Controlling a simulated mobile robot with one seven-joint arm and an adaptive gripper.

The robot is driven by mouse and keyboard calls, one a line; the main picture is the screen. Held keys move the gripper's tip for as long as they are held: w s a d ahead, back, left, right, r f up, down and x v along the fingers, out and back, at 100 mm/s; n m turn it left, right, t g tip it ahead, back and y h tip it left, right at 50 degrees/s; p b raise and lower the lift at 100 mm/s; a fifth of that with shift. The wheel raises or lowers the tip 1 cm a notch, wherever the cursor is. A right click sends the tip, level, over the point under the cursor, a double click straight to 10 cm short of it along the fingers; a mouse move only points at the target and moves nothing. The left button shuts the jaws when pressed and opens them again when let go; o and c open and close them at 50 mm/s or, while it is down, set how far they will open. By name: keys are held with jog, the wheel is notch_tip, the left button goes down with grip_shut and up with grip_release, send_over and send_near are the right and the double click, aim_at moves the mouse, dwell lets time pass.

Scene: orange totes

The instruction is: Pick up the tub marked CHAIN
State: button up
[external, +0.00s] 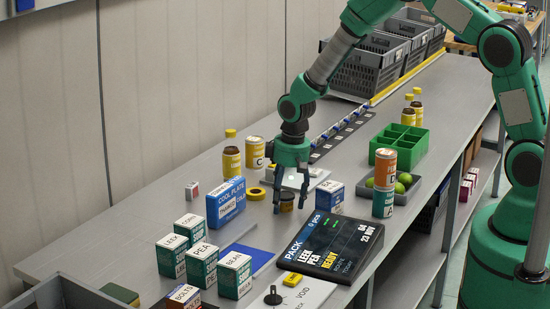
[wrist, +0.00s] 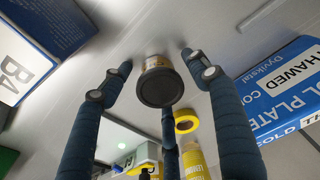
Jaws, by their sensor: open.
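A small round tub with a dark lid and a yellowish label (external: 286,201) stands on the bench; it also shows in the wrist view (wrist: 158,84). Its lettering is not legible, so I cannot confirm the CHAIN mark. My gripper (external: 289,205) is open and points down over the tub, with its fingers spread around it. In the wrist view my gripper (wrist: 156,62) has the tub between its fingertips, with gaps visible at both sides. In the external view a finger partly hides the tub.
A blue COOL PLATE box (external: 225,203) stands left of the tub, and a white-and-blue box (external: 329,196) stands right. A yellow tape roll (external: 256,194) lies close behind. A dark display panel (external: 332,244) lies in front. Tins (external: 255,152) and bottles stand farther back.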

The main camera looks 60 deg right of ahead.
aim_at(285, 195)
jog(key=c, duration=1.3)
jog(key=shift+o, duration=0.2)
jog(key=shift+r, duration=0.1)
notch_tip(285, 195, up, 10)
jog(key=shift+f+p, duration=0.1)
jog(key=shift+p, duration=0.45)
